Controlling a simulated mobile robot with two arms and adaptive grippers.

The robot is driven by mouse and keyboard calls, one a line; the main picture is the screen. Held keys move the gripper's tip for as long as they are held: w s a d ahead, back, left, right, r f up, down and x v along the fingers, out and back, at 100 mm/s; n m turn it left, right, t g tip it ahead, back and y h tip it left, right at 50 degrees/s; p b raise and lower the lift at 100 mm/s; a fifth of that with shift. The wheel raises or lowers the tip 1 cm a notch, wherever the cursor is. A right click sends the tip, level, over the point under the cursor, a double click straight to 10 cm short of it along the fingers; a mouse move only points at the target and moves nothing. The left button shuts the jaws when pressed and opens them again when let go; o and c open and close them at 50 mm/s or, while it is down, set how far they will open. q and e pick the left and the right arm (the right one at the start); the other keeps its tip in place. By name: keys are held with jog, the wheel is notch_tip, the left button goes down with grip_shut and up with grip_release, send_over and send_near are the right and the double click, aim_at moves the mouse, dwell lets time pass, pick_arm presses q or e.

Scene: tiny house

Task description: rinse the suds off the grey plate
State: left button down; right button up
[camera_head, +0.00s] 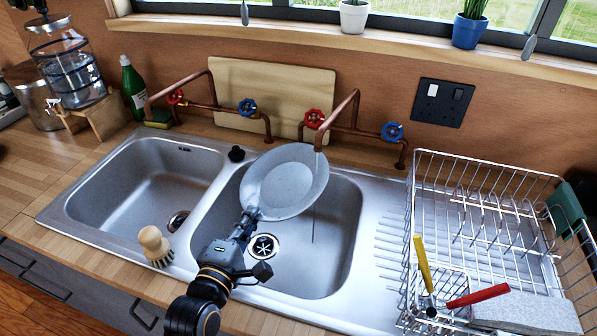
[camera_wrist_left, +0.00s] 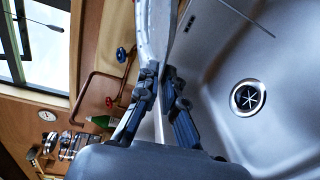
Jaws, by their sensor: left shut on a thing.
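The grey plate (camera_head: 287,182) is held tilted over the right sink basin (camera_head: 335,240), its broad face showing in the head view. My left gripper (camera_head: 247,218) is shut on its near edge. In the left wrist view the plate (camera_wrist_left: 153,30) is seen edge-on between the fingers (camera_wrist_left: 160,82). The right copper tap (camera_head: 345,108) has its spout end just above the plate's far right edge. A thin line below the plate's right edge looks like running water. I cannot make out clear suds on the visible face. My right gripper is not in view.
A wire dish rack (camera_head: 480,200) with red- and yellow-handled utensils stands right of the basin. The left basin (camera_head: 140,185) is empty. A round brush (camera_head: 155,243) stands at the front edge. A wooden board (camera_head: 285,95) leans behind the taps.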

pick_arm(q)
jog(key=shift+s+a+r+p, duration=0.15)
jog(key=shift+s+a, duration=0.2)
jog(key=shift+a, duration=0.25)
jog(key=shift+s+a+f+p, duration=0.1)
jog(key=shift+s+a, duration=0.3)
jog(key=shift+a, duration=0.15)
jog(key=shift+s+a+r+p, duration=0.15)
jog(key=shift+s+a, duration=0.2)
jog(key=shift+a, duration=0.25)
jog(key=s+a+r+p, duration=0.2)
jog(key=a+r+p, duration=0.2)
jog(key=p, duration=0.1)
jog(key=shift+s, duration=0.35)
dwell(0.7)
jog(key=s+a+r+n+t+y, duration=0.1)
jog(key=s+a+n+y, duration=0.3)
jog(key=s, duration=0.4)
jog(key=shift+a+r+y, duration=0.4)
jog(key=shift+a+y, duration=0.5)
jog(key=shift+y, duration=0.1)
